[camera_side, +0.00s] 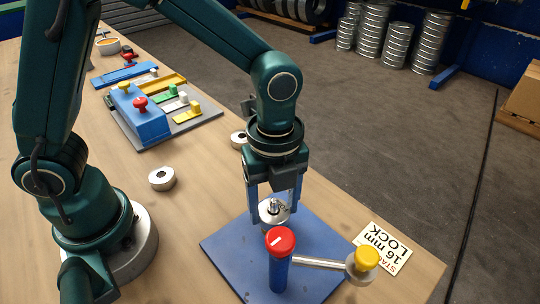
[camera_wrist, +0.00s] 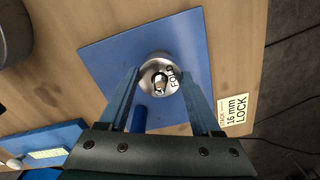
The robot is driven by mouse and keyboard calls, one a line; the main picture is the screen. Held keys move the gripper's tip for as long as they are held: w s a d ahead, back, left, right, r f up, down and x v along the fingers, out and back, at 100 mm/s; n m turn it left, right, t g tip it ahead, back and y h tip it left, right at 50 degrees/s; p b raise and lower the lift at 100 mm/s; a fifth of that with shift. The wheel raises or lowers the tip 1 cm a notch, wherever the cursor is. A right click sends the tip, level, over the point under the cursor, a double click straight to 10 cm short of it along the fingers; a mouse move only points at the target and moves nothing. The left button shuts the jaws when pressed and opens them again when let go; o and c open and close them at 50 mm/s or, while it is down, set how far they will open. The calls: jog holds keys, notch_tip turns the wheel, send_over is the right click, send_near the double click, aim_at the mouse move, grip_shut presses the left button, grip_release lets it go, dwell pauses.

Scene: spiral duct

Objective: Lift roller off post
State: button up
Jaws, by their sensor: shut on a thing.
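A silvery metal roller (camera_side: 274,213) marked FOLD sits low over the blue base plate (camera_side: 225,247), around a short post (camera_wrist: 161,80) whose top shows in its centre hole. My gripper (camera_side: 275,208) comes straight down from above with one blue finger on each side of the roller. In the wrist view the roller (camera_wrist: 172,58) lies between the fingertips (camera_wrist: 160,74), and the jaws are shut on it. Whether the roller's underside touches the plate is hidden.
A blue post with a red cap (camera_side: 280,243) stands close in front of the roller; a rod runs from it to a yellow-knobbed piece (camera_side: 366,258). A 16 mm lock card (camera_side: 382,246) lies right. White rings (camera_side: 162,179) and a blue-grey fixture (camera_side: 140,118) are further left.

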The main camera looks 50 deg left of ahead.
jog(key=shift+r, duration=3.25)
